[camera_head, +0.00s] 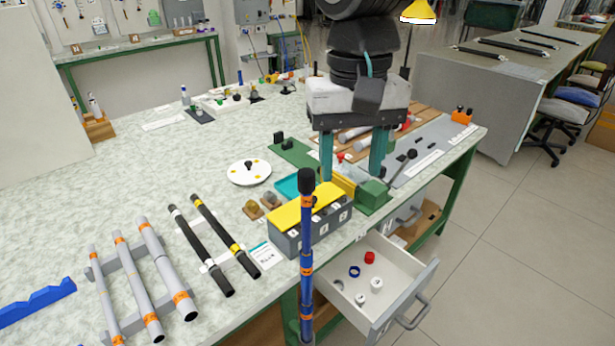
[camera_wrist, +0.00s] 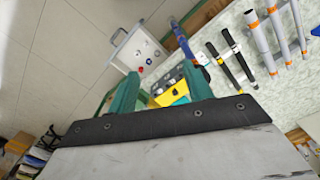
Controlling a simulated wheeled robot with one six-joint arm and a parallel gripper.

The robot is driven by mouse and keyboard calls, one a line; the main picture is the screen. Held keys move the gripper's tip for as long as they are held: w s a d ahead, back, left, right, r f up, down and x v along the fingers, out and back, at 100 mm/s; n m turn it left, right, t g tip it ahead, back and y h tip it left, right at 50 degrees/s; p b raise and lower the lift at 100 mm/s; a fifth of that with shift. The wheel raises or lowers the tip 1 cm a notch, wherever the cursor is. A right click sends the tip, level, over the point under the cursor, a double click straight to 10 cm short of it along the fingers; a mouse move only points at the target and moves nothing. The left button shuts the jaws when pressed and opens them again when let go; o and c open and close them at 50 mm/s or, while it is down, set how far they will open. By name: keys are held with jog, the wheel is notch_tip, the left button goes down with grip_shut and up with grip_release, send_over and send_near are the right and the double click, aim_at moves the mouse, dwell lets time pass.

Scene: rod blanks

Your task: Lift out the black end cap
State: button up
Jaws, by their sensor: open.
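The fingers also show in the wrist view (camera_wrist: 160,72). An open white drawer (camera_head: 412,268) juts from the bench front, nearer the head camera than my gripper. In it lie a red cap (camera_head: 370,257), a blue ring (camera_head: 354,271), white caps (camera_head: 376,286) and a grey ring (camera_head: 338,285). I cannot make out a loose black end cap in the drawer. A blue upright rod (camera_head: 306,235) with a black top (camera_head: 306,181) stands left of the drawer.
A grey box with a yellow top (camera_head: 325,228) stands at the bench edge beside the drawer. Black rods (camera_head: 215,258) and grey rods (camera_head: 167,270) lie on supports to its left. A green fixture (camera_head: 373,196) stands below my gripper. The bench's left middle is clear.

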aim_at(306, 172)
jog(key=a+r+m, duration=0.1)
jog(key=a, duration=0.1)
jog(key=w+a+r+m, duration=0.1)
jog(key=a+r, duration=0.1)
jog(key=w+a+r+m, duration=0.1)
jog(key=a, duration=0.1)
jog(key=shift+w+a+r, duration=0.1)
jog(key=shift+w+r, duration=0.1)
jog(key=shift+s+m, duration=0.15)
jog(key=shift+m, duration=0.25)
jog(key=shift+f, duration=0.3)
notch_tip(306, 172, down, 7)
jog(key=shift+f, duration=0.15)
jog(key=c, duration=0.9)
